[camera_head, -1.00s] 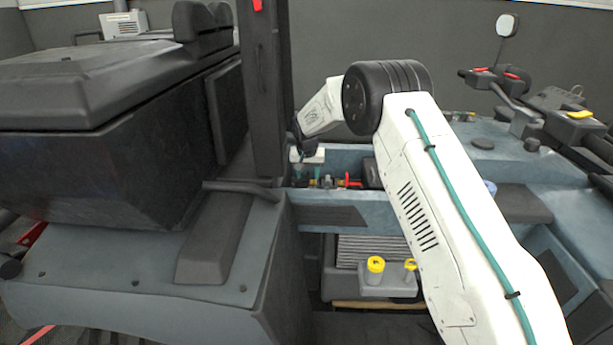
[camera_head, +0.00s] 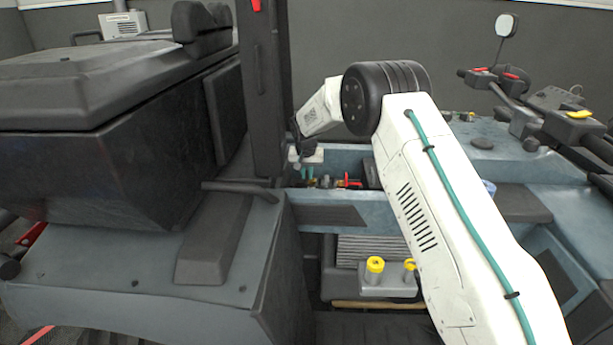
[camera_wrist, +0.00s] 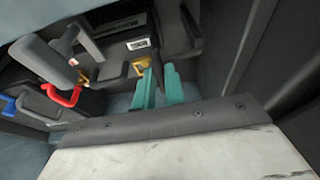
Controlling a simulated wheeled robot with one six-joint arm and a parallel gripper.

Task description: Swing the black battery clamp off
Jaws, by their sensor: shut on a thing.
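My gripper (camera_head: 307,173) reaches down into the open blue-grey bay beside the dark upright post. In the wrist view its two teal fingers (camera_wrist: 158,82) are close together, shut on the black battery clamp. Most of the clamp is hidden between and behind the fingertips. A brass-coloured piece (camera_wrist: 141,65), which looks like part of the clamp's terminal, shows just left of the fingertips. A red clamp or handle (camera_wrist: 66,96) lies further left, apart from my fingers; it also shows in the head view (camera_head: 347,182).
A grey lever-like bar (camera_wrist: 78,40) stands left of my fingers. A dark wall (camera_wrist: 225,50) stands close on their right. In the head view, a small block with yellow-topped pegs (camera_head: 375,268) sits below the bay. The dark post (camera_head: 263,100) rises beside my wrist.

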